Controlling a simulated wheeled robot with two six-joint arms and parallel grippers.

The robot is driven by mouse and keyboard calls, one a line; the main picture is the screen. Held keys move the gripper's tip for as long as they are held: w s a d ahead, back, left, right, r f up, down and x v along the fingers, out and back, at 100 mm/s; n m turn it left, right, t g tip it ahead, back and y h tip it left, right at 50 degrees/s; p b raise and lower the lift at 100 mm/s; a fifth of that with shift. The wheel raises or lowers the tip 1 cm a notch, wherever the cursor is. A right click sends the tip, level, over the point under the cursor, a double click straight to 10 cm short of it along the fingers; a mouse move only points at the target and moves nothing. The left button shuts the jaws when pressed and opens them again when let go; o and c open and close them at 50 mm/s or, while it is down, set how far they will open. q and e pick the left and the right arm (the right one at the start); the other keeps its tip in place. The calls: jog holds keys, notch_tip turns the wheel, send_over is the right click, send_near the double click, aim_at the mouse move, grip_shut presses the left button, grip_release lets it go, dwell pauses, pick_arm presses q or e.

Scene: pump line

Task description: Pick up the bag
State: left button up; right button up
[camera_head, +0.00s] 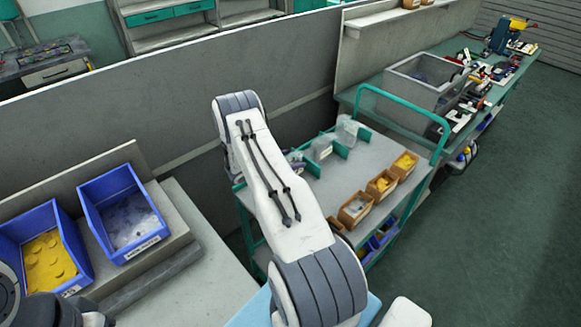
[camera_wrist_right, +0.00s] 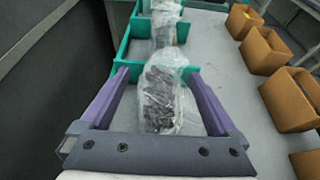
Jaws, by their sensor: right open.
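A clear plastic bag (camera_wrist_right: 160,98) holding dark parts stands upright in the right wrist view, in the nearest green-walled bay of a cart top. My right gripper (camera_wrist_right: 158,76) is open, with one purple finger on each side of the bag; I cannot tell whether either finger touches it. In the head view my right arm reaches over the cart and largely hides this bag and the right gripper (camera_head: 296,160). A second clear bag (camera_wrist_right: 165,38) stands in the bay behind, and it also shows in the head view (camera_head: 320,149).
The cart (camera_head: 338,185) has green dividers and a green handle. Several brown boxes (camera_wrist_right: 265,50) line its right side. Blue bins (camera_head: 125,212) stand on a bench at the left. A grey wall (camera_head: 150,105) runs behind. The floor at right is clear.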

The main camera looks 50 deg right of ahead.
jog(key=c, duration=1.4)
jog(key=shift+r, duration=0.1)
